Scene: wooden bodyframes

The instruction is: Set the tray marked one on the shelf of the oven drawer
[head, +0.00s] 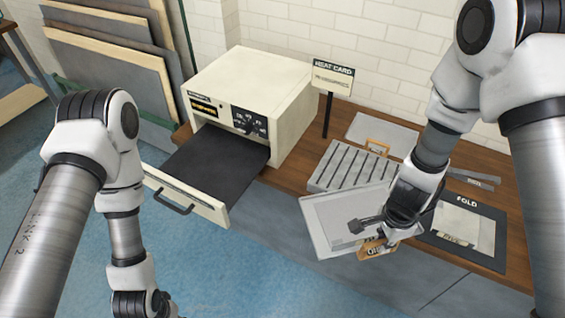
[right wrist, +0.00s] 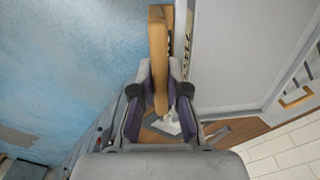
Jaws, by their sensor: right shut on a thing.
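My right gripper (head: 378,222) is shut on the tan handle (right wrist: 158,50) of a flat grey tray (head: 335,215), held tilted in front of the bench's front edge. Lettering on the handle is partly covered and I cannot read it surely. The tray also shows in the right wrist view (right wrist: 235,45). The cream oven (head: 265,80) has its drawer (head: 213,212) pulled out, with a bare dark shelf (head: 210,165). The tray is right of the drawer and apart from it. My left gripper (head: 145,303) is cut off by the bottom edge, its fingertips hidden.
A slotted grey rack (head: 345,168) stands on the wooden bench, with another tray (head: 385,130) behind it. A sign on a post (head: 328,112) stands beside the oven. A dark mat marked FOLD (head: 485,220) lies at right. Panels (head: 110,60) lean at back left.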

